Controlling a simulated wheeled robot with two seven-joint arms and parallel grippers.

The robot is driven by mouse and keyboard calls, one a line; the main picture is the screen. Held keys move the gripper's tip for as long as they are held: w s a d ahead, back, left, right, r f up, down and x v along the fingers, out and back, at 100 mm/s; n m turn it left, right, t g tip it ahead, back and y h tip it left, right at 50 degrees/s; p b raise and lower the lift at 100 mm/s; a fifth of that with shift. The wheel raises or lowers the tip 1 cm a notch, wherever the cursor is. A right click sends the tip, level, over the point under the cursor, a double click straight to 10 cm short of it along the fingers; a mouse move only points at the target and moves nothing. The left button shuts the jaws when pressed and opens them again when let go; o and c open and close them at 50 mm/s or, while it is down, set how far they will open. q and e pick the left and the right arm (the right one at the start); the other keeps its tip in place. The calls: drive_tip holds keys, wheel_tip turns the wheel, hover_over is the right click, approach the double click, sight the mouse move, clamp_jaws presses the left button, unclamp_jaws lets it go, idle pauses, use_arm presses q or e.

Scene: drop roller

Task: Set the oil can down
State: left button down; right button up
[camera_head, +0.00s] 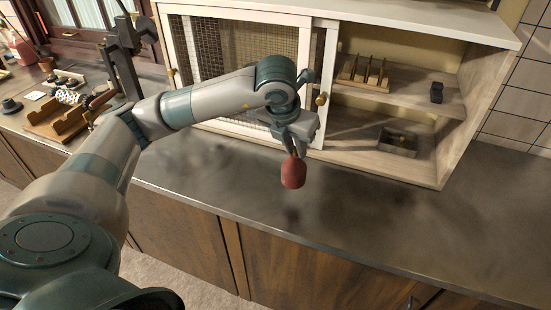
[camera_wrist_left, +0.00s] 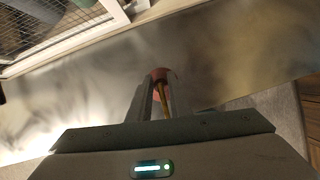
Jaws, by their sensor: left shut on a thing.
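The red oil can (camera_head: 293,173) hangs below my left gripper (camera_head: 295,150), over the grey countertop (camera_head: 345,215) in front of the cabinet. My left gripper is shut on the can's upper part and points down. In the left wrist view, a strip of the red can (camera_wrist_left: 160,73) and its thin brass-coloured spout (camera_wrist_left: 162,100) show between the fingers. The fingers hide much of the can there. I cannot tell for certain whether its base touches the counter. My right gripper is not in view.
A white cabinet (camera_head: 420,30) with mesh doors and open shelves stands behind the can. Its shelves hold a wooden rack (camera_head: 364,76), a small dark block (camera_head: 436,92) and an open box (camera_head: 398,142). Counter around the can is clear. A wooden holder (camera_head: 62,120) stands far left.

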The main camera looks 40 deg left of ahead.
use_arm(q)
drive_tip(key=a+f+p, duration=0.1)
drive_tip(key=a+f, duration=0.2)
drive_tip(key=a, duration=0.2)
drive_tip(key=shift+s+a+p, duration=0.15)
drive_tip(key=shift+s+p, duration=0.15)
drive_tip(key=shift+s, duration=0.15)
drive_tip(key=shift+f, duration=0.15)
wheel_tip(320, 180, down, 4)
drive_tip(key=shift+r+p, duration=0.1)
drive_tip(key=shift+p, duration=0.9)
